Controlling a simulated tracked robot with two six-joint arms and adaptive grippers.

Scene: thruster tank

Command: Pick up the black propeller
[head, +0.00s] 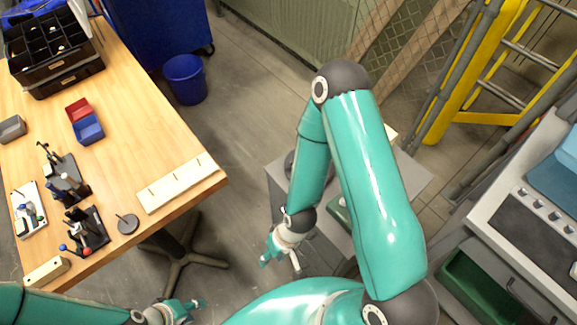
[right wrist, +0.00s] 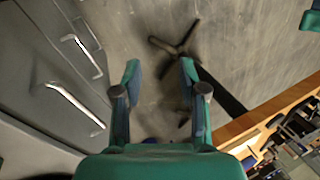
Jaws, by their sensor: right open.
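I cannot make out a black propeller for certain in either view. A dark object (head: 290,163) on the grey cabinet is mostly hidden behind my right arm, and I cannot tell what it is. My right gripper (head: 281,262) is open and empty, above the floor beside the grey cabinet. In the right wrist view its two fingers (right wrist: 157,88) stand apart with only floor between them. My left gripper (head: 195,310) is at the bottom edge of the head view, below the wooden table; its finger gap is unclear.
The wooden table (head: 130,130) carries a black organiser (head: 52,50), red and blue bins (head: 88,129), a pale pegged board (head: 180,183) and a dark round base (head: 127,224). The grey cabinet (head: 325,255) has handles. A grey bench (head: 480,215) stands right.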

